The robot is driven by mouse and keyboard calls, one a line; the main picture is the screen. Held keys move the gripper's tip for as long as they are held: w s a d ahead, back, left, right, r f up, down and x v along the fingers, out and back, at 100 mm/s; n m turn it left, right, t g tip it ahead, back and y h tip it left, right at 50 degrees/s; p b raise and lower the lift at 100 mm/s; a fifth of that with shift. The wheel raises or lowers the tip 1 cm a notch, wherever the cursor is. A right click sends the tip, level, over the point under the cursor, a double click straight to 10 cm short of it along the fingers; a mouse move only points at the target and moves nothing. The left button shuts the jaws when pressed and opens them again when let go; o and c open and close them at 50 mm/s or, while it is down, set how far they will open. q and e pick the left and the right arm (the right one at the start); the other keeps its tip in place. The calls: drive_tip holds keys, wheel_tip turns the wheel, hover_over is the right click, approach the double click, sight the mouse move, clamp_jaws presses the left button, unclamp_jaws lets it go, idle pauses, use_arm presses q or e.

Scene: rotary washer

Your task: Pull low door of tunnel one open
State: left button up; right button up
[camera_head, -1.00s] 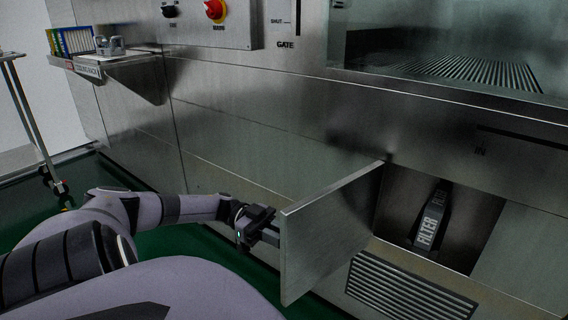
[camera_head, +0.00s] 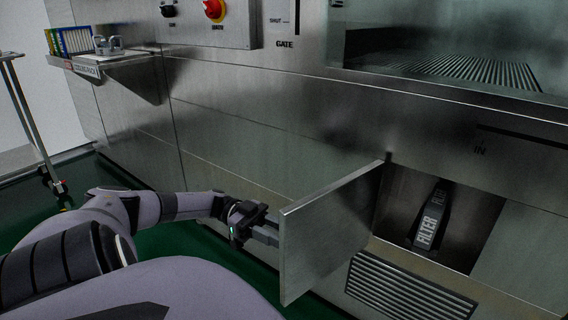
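The low door (camera_head: 330,228) is a flat metal panel low on the steel machine. It stands swung well out from the front, hinged at its right edge beside an open recess. Inside the recess is a dark filter handle (camera_head: 431,220) marked FILTER. My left gripper (camera_head: 272,236) is at the near, left edge of the door, on its outer face side. Its fingertips are at or behind the door's edge, so I cannot tell whether they touch it or how far apart they are. My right gripper is not in view.
A vent grille (camera_head: 408,290) lies below the recess. A control panel (camera_head: 207,22) with a red knob is above. A shelf (camera_head: 115,60) with small items and a wheeled cart (camera_head: 38,130) are at the left. Green floor (camera_head: 190,250) lies in front of the machine.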

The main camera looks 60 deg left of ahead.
use_arm(q)
drive_tip(key=shift+b+v, duration=0.4)
drive_tip(key=shift+v, duration=2.05)
